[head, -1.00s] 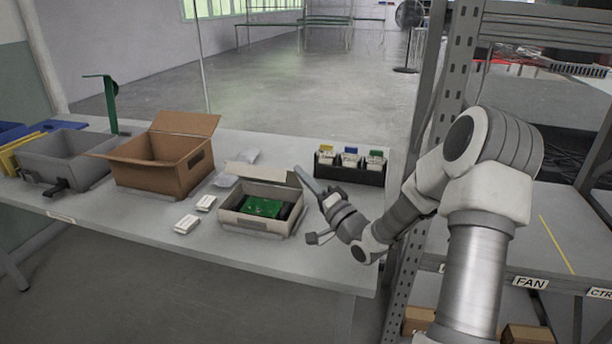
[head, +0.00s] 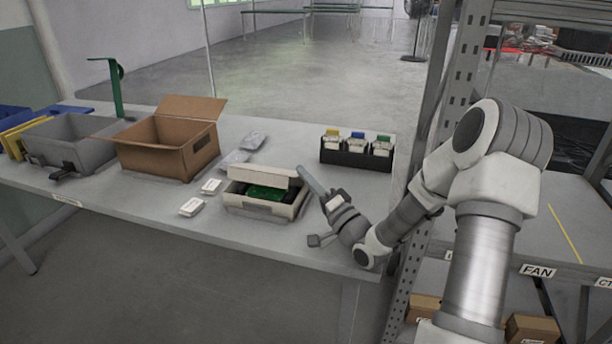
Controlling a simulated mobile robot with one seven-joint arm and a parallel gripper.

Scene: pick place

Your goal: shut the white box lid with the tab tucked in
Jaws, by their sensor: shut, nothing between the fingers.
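The white box (head: 262,210) stands on the table with a green circuit board (head: 264,193) inside. Its lid (head: 262,174) is hinged at the back and leans forward over the rear of the opening, partly closed. The front of the box is open and the board still shows. I cannot make out the tab clearly. My gripper (head: 309,178) is shut and empty, with its fingers pointing up and left at the right end of the lid. I cannot tell whether they touch it.
An open cardboard box (head: 168,160) and a grey bin (head: 70,153) stand to the left. Small white packs (head: 191,207) lie left of the white box, and clear bags (head: 236,158) lie behind it. A black holder (head: 356,158) stands at the back right. A shelf post (head: 430,130) rises right of the table.

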